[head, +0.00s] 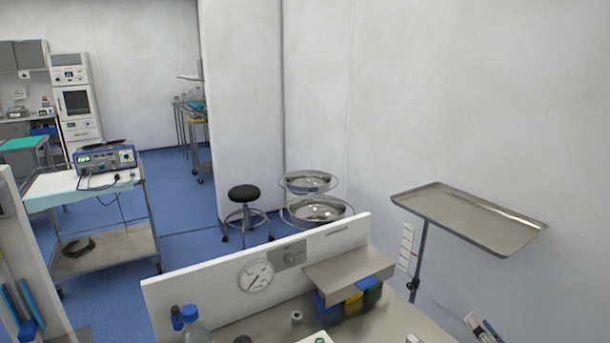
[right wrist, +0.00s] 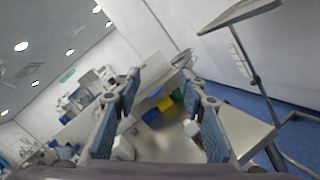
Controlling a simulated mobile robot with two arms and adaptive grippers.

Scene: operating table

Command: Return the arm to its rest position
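My right gripper (head: 482,330) shows only in part at the bottom right edge of the head view, low in front of the wall. In the right wrist view its two blue-padded fingers (right wrist: 163,90) stand well apart with nothing between them, so it is open and empty. The wrist view is tilted. Beyond the fingers it shows the steel worktop (right wrist: 168,140) and the blue, yellow and green bins (right wrist: 165,103). The rest of my right arm is out of the head view. My left gripper is not in either view.
The worktop (head: 270,325) has a white back panel with a gauge (head: 256,276), a raised steel shelf (head: 348,270) and bottles (head: 193,325). A steel tray stand (head: 470,218) stands on the right. A stool (head: 244,195) and an instrument cart (head: 105,250) stand farther back.

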